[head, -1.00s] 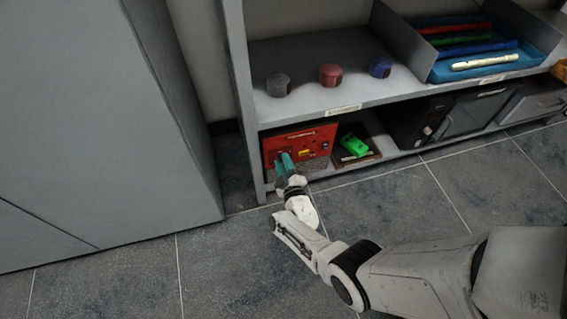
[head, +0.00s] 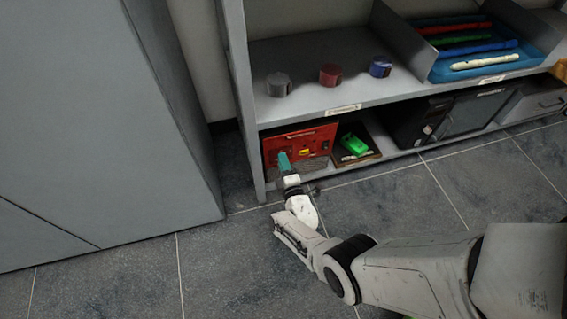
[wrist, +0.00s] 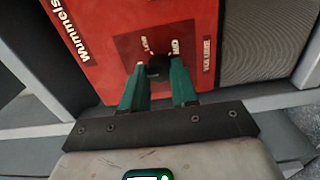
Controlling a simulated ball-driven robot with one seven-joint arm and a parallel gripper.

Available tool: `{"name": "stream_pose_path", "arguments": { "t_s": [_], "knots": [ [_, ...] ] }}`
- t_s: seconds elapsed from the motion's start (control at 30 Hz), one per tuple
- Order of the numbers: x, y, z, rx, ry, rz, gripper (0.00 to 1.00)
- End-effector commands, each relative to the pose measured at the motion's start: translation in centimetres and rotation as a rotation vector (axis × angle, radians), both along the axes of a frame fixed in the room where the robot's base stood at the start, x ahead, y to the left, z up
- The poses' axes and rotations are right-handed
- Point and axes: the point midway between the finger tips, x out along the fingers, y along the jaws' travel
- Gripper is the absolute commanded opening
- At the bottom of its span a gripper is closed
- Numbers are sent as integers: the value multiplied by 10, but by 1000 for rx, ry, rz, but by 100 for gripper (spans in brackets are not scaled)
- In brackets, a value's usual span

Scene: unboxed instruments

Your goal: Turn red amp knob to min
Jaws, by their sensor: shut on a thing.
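The red amp (head: 311,139) stands on the bottom shelf at the left end, with a grey speaker grille. In the wrist view the red amp (wrist: 100,30) fills the upper left. Its black round knob (wrist: 158,67) sits on a dark panel with white lettering beside it. My gripper (wrist: 159,82) has its two teal fingers shut on the knob, one on each side. In the head view my gripper (head: 284,161) reaches the amp's front at the left and hides the knob there. The knob's exact pointing direction is hard to tell.
A green object (head: 354,145) lies on a dark board right of the amp. A black box (head: 410,122) stands farther right. Grey, red and blue cylinders stand on the shelf above. A blue tray (head: 447,75) holds flutes. A grey cabinet (head: 100,130) stands left; the floor is clear.

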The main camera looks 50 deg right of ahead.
Motion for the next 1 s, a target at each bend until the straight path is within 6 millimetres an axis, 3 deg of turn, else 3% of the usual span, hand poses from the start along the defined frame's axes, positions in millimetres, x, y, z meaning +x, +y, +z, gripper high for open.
{"name": "stream_pose_path", "arguments": {
  "t_s": [0.57,0.6,0.83,1.0],
  "knots": [
    [-1,1,-3,-22,22,2,0],
    [-1,1,-3,-22,22,2,32],
    [-1,0,-1,-23,19,1,54],
    [0,0,-1,-23,18,0,54]
  ]
}}
